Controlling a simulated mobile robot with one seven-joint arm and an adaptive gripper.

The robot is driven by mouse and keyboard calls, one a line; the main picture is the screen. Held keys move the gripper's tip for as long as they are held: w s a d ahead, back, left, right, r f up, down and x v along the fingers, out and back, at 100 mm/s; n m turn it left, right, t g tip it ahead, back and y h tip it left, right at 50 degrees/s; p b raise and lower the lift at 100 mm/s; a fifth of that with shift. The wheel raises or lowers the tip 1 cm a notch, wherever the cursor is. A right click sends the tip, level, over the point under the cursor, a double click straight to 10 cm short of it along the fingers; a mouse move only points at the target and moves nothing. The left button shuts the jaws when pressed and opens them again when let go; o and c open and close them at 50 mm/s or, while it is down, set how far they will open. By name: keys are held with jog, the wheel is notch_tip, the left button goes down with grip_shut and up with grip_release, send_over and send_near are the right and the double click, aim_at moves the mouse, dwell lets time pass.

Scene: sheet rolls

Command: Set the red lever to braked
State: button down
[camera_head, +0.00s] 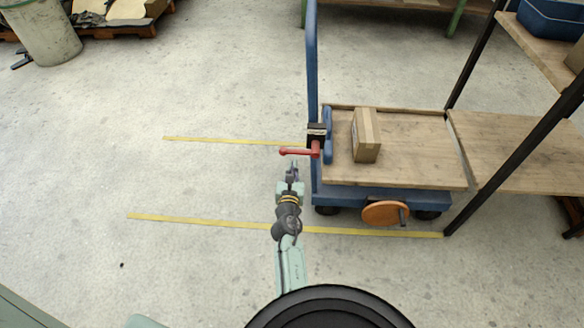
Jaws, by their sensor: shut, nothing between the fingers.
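A red lever (299,152) sits on the left end of a blue cart (380,198), beside the cart's upright blue handle post (312,70). The lever's arm points left and lies roughly level in the picture. A small black and silver block (317,131) is mounted just above it. My gripper (292,168) is shut and empty. It appears just below the lever in the picture, and I cannot tell whether it touches the lever. The lettering or marks for the lever's positions cannot be made out.
A cardboard box (366,135) stands on the cart's wooden deck (420,150). An orange disc with a handle (385,213) is on the cart's near side. A black-framed wooden shelf (530,150) stands to the right. Yellow floor lines (200,222) run left over clear floor.

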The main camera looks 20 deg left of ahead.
jog(key=r+p, duration=0.1)
jog(key=r, duration=0.1)
jog(key=s+r, duration=0.1)
jog(key=r, duration=0.1)
jog(key=shift+s+d+p, duration=0.1)
jog(key=shift+d+p, duration=0.05)
jog(key=shift+p, duration=0.25)
jog(key=shift+a, duration=0.2)
jog(key=shift+d+r+m, duration=0.15)
jog(key=shift+m, duration=0.15)
